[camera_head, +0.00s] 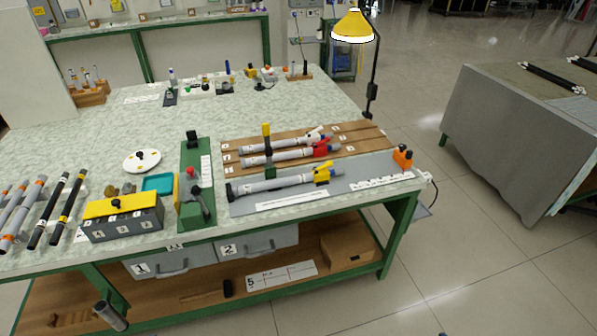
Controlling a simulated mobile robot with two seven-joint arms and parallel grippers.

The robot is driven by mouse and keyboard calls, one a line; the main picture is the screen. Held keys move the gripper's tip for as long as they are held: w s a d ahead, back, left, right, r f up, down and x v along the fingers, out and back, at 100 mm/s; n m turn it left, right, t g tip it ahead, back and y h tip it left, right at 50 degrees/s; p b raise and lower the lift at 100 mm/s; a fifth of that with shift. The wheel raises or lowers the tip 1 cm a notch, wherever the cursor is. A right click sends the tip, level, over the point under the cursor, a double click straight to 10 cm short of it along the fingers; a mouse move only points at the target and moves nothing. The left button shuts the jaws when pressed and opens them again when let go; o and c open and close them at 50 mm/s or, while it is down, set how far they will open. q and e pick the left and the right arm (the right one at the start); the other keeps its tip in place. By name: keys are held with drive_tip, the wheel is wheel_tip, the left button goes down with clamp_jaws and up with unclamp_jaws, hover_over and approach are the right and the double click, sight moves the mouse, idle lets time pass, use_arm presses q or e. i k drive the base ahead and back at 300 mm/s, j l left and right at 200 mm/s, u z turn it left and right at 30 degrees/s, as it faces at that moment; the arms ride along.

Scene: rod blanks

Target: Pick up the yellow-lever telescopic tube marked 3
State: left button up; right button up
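A grey telescopic tube with a yellow lever (285,183) lies on the grey mat (375,170) at the front right of the bench. Its dark end points left and the yellow lever is near its right end. A number on it is too small to read. Behind it, a red-lever tube (280,157) and a white-lever tube (280,143) lie on the brown board (355,131).
A green fixture (197,165) stands left of the mat. A grey box with a yellow lid (122,209) and several rods lie farther left. An orange block (402,156) sits at the right edge. A yellow lamp (353,25) stands behind. The bench middle (290,103) is mostly clear.

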sight(323, 174)
drive_tip(key=i+l+u, duration=0.1)
drive_tip(key=u, duration=0.25)
drive_tip(key=l+u, duration=0.4)
drive_tip(key=i+l+u, duration=0.15)
drive_tip(key=l, duration=0.25)
drive_tip(key=l+u, duration=0.15)
drive_tip(key=l, duration=1.45)
drive_tip(key=i+l+u, duration=0.15)
drive_tip(key=l, duration=1.05)
